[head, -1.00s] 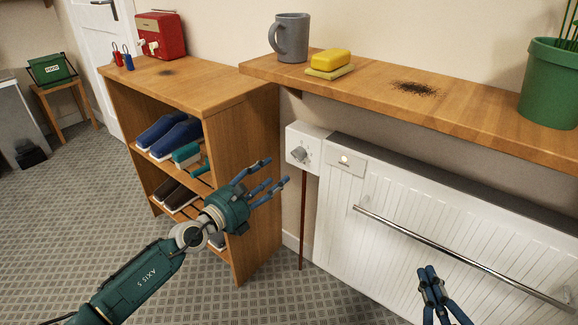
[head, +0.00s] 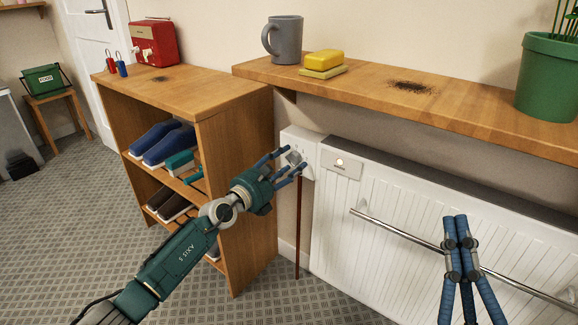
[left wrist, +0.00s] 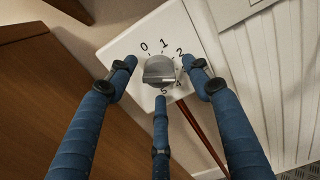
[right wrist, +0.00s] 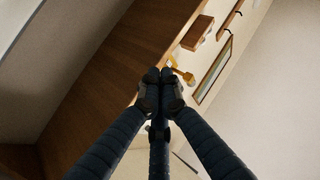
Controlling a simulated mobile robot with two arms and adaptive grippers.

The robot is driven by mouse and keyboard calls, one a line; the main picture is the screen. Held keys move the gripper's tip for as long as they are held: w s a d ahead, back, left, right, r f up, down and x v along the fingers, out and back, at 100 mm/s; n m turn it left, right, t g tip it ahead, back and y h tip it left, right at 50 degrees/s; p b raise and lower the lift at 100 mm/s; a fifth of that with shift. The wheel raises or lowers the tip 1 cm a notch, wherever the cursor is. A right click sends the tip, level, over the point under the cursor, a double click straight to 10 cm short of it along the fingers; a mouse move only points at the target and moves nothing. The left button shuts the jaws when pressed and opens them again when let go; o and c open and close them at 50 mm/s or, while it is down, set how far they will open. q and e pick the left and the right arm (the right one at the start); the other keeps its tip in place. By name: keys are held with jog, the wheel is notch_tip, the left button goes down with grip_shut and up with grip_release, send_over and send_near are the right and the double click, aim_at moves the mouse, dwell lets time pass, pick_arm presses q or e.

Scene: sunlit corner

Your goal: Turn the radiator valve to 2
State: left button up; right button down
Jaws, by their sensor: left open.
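The radiator valve is a grey knob (left wrist: 158,70) on a white plate (left wrist: 190,28) with black numbers around it. 0, 1 and 2 show along its upper side, and other numbers lower down are partly covered. I cannot tell which number the knob points to. My left gripper (head: 288,162) is open at the valve, its blue fingers spread around the knob without a visible grip. In the head view the knob (head: 294,157) shows between the fingers. My right gripper (head: 456,220) is in front of the radiator, its fingertips together and empty; they also show in the right wrist view (right wrist: 158,78).
The white radiator (head: 390,205) with a metal rail (head: 400,230) stands right of the valve. A wooden shelf (head: 470,115) overhangs it, bearing a grey mug (head: 286,40), a yellow sponge (head: 323,60) and a green pot (head: 548,80). A shoe rack (head: 235,150) stands close on the left.

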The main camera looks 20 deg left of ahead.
pick_arm(q)
jog(key=shift+w+d, duration=0.1)
jog(key=shift+w, duration=0.05)
pick_arm(e)
jog(key=shift+s+r, duration=0.2)
jog(key=shift+r, duration=0.15)
pick_arm(q)
jog(key=shift+c, duration=0.5)
